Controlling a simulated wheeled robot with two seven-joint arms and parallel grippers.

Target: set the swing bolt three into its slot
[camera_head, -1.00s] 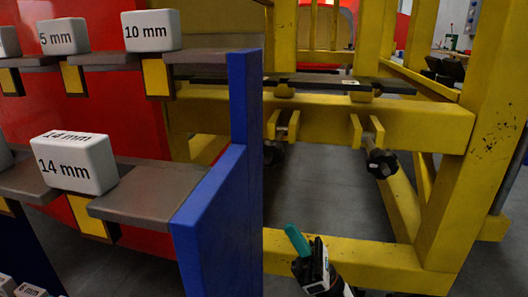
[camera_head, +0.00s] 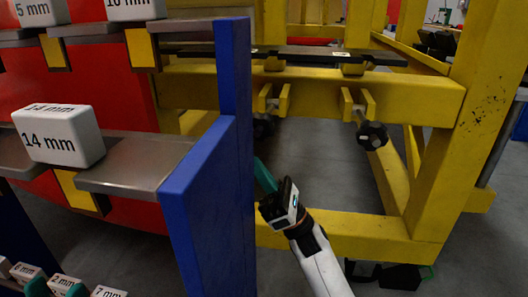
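Two swing bolts hang at the yellow frame's crossbeam (camera_head: 310,88). The right swing bolt (camera_head: 372,135) has a dark knob and sits at a pair of yellow lugs with a slot between them (camera_head: 358,103). The left swing bolt (camera_head: 264,124) is partly hidden behind the blue panel, below its own lugs. I cannot tell which one is number three.
The shelf holds white boxes such as the 14 mm box (camera_head: 58,135). A yellow post (camera_head: 470,110) rises on the right. Grey floor shows open under the crossbeam.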

